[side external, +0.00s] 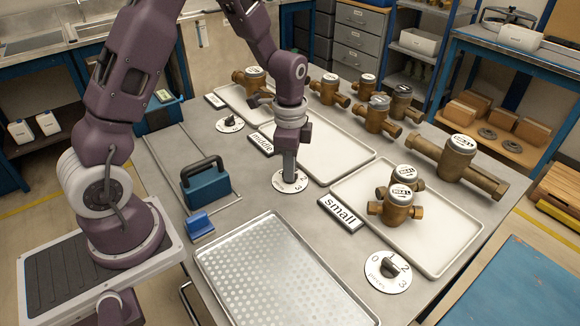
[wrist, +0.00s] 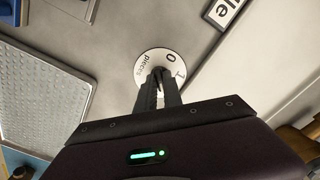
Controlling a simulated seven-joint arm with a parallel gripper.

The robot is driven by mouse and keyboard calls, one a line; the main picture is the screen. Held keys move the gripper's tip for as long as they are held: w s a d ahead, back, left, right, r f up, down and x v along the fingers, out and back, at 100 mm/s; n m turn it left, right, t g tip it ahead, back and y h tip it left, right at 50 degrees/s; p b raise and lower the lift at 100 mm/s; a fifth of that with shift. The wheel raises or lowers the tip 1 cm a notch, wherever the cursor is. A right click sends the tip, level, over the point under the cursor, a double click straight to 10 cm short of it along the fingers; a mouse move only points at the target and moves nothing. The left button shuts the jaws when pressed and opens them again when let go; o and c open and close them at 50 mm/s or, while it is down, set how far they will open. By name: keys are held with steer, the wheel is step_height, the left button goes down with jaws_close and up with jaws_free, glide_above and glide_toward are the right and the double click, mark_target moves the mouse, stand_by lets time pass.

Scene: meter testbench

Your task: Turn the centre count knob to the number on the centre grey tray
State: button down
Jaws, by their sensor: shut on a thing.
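The centre count knob's white dial (side external: 290,181) lies on the bench in front of the label "middle" (side external: 260,144). My gripper (side external: 289,176) points straight down over it and is shut on the knob, which is mostly hidden between the fingers. In the wrist view the dial (wrist: 148,67) shows "0", "1" and "pieces", and my fingertips (wrist: 159,75) meet near its middle. The side view shows "2" and "3" on its right part. Where the knob points cannot be told. The centre tray (side external: 325,150) is pale, and its visible part is empty; my arm hides some of it.
The front tray (side external: 440,250) holds two brass meters (side external: 397,205), with a "small" label and another dial (side external: 388,271). A back dial (side external: 230,124) sits to the left. Several meters stand behind the trays. A blue box with handle (side external: 205,183) and a perforated tray (side external: 280,280) are nearby.

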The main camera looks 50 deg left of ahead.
steer(key=n, duration=1.4)
steer(key=shift+n, duration=0.3)
steer(key=n, duration=0.6)
steer(key=shift+w, duration=0.1)
steer(key=n, duration=0.6)
steer(key=shift+n, duration=0.4)
steer(key=c, duration=1.5)
jaws_free()
